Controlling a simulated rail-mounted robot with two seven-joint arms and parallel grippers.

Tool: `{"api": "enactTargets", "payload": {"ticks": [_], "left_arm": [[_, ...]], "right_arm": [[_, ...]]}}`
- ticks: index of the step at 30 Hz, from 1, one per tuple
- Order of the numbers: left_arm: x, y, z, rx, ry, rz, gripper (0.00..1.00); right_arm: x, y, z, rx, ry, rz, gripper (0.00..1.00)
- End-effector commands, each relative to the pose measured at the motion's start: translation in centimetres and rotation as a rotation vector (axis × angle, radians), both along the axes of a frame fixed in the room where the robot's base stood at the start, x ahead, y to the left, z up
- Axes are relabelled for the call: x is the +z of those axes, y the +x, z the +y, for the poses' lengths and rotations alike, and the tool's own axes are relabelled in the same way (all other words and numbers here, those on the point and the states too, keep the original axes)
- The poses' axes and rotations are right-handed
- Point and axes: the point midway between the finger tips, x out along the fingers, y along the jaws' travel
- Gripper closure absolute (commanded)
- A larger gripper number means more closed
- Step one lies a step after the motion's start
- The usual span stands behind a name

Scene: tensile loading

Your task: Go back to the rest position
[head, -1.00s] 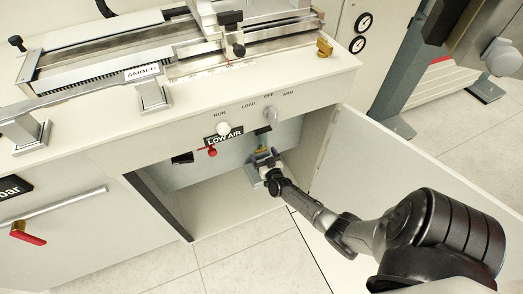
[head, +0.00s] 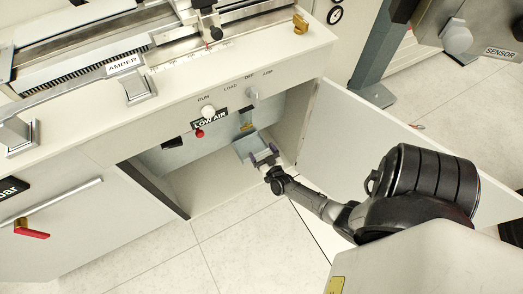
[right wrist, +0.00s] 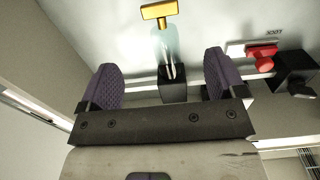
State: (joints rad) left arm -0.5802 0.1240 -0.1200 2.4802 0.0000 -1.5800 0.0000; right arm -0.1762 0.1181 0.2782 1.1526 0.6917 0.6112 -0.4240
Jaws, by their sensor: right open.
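My right gripper (head: 263,156) is open and empty at the mouth of the open cabinet bay under the bench. In the right wrist view its two purple finger pads (right wrist: 163,82) stand wide apart. A yellow T-shaped handle (right wrist: 158,11) on a clear bluish stem lies beyond the pads, apart from them; it shows as a small yellow spot in the head view (head: 246,127). The stem runs down to a black block (right wrist: 173,88) between the pads in the picture. My left gripper is not in view.
A red knob (right wrist: 262,57) is near the gripper. Clear floor (head: 240,250) lies in front.

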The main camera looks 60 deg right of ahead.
Motion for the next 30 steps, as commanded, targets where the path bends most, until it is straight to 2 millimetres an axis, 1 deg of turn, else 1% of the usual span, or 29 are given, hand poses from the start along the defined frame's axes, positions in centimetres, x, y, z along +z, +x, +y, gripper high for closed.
{"api": "enactTargets", "payload": {"ticks": [17, 20, 23, 24, 25, 27, 30], "left_arm": [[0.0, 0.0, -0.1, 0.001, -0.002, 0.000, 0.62], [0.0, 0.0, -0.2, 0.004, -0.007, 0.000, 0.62], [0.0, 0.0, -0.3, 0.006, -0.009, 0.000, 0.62], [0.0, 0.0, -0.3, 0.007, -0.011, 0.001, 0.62], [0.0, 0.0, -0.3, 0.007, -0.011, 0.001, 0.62], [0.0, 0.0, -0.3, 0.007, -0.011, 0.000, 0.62], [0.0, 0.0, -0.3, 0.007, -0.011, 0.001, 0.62]], "right_arm": [[0.0, 0.0, 0.0, 0.000, 0.018, -0.011, 0.11], [-1.2, 0.3, 0.4, 0.031, 0.092, 0.025, 0.11], [-3.5, 0.6, 1.6, 0.093, 0.203, 0.124, 0.11], [-4.6, 0.7, 2.2, 0.124, 0.253, 0.178, 0.11], [-5.3, 0.7, 2.8, 0.150, 0.289, 0.223, 0.11], [-6.3, 1.2, 4.2, 0.213, 0.365, 0.320, 0.11], [-6.4, 2.0, 6.2, 0.301, 0.446, 0.449, 0.11]]}}
